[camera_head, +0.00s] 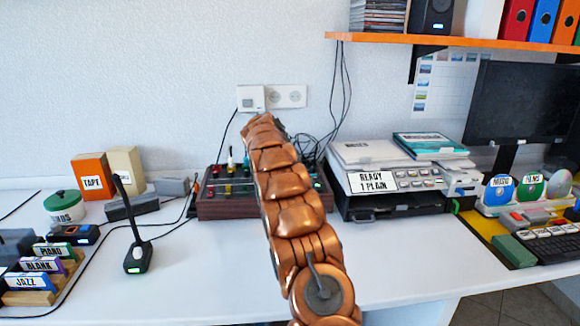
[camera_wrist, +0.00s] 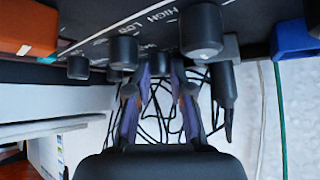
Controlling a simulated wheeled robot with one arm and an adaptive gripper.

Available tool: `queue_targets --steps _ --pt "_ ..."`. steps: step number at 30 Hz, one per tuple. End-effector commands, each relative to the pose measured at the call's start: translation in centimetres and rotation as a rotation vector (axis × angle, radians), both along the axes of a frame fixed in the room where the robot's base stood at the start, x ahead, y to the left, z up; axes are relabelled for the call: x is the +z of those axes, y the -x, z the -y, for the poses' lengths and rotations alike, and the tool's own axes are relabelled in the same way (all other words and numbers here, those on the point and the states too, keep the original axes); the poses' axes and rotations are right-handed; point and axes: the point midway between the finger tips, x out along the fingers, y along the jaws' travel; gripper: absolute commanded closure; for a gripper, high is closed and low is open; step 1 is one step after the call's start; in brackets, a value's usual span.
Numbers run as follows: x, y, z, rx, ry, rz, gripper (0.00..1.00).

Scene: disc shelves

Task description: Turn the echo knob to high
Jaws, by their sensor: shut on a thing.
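The mixing console (camera_head: 222,208) has dark wooden sides and stands on the white desk against the wall. In the head view my copper arm covers its middle and hides my gripper and the knobs there. In the wrist view the console's dark panel (camera_wrist: 100,32) shows several black knobs and the words HIGH and LOW. My gripper (camera_wrist: 158,76) is at the panel with its fingers on either side of a small dark knob (camera_wrist: 158,62), shut on it. No echo label is readable, and the knob's pointer is hidden.
A taller black knob (camera_wrist: 201,32) and another knob (camera_wrist: 124,50) stand close beside the fingers. Black cables hang behind them. A printer (camera_head: 395,180) is right of the console; a desk microphone (camera_head: 136,240) is left. The desk front is clear.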

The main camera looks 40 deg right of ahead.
Motion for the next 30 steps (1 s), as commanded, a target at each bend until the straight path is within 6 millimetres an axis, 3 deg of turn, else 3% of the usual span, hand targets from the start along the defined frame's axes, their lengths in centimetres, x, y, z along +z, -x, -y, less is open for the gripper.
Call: queue_targets --steps 17,18,20,30 --pt "-0.23 0.09 0.04 -0.013 -0.003 -0.003 1.00" --pt "-0.23 0.10 0.04 -0.013 -0.003 -0.003 0.76" --pt "-0.21 0.09 0.04 -0.013 -0.003 -0.003 0.70" --pt "-0.03 0.04 -0.03 -0.012 -0.001 -0.001 0.68"
